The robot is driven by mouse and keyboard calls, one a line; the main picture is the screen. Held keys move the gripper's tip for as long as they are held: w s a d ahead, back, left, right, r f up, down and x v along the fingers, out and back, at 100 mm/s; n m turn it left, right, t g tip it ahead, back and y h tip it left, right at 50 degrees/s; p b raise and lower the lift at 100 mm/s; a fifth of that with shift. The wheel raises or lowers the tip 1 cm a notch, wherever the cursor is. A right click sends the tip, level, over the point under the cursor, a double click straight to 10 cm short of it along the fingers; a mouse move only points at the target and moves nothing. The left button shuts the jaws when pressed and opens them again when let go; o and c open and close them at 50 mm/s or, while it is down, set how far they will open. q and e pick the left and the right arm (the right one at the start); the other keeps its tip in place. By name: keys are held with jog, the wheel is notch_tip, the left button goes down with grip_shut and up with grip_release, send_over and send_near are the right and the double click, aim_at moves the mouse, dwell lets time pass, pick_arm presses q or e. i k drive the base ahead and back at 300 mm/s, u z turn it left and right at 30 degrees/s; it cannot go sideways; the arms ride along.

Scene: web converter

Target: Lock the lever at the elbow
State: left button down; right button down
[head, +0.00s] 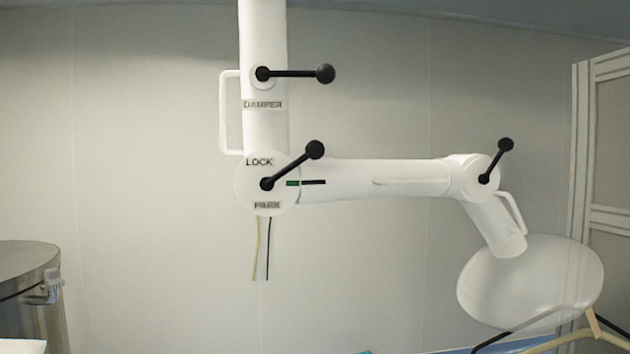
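A white jointed arm hangs in front of the wall in the head view. Its round elbow joint (245,190) carries a black lever (292,166) with a ball knob, pointing up and to the right. The label LOCK (259,162) is above the lever's pivot, and a blurred label that looks like PARK (267,205) is below it. A green and black mark (306,182) lies to the right of the pivot. Neither of my grippers shows.
Another black lever (295,74) points right above the label DAMPER (262,105). A third lever (496,160) is at the right joint, above a pale disc (530,283). A white handle (225,112) stands left of the column. A metal drum (28,290) is lower left.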

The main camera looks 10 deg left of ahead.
aim_at(314, 150)
jog(key=u, duration=1.4)
jog(key=k, duration=0.75)
jog(key=z, duration=0.7)
jog(key=i, duration=0.5)
jog(key=z, duration=0.05)
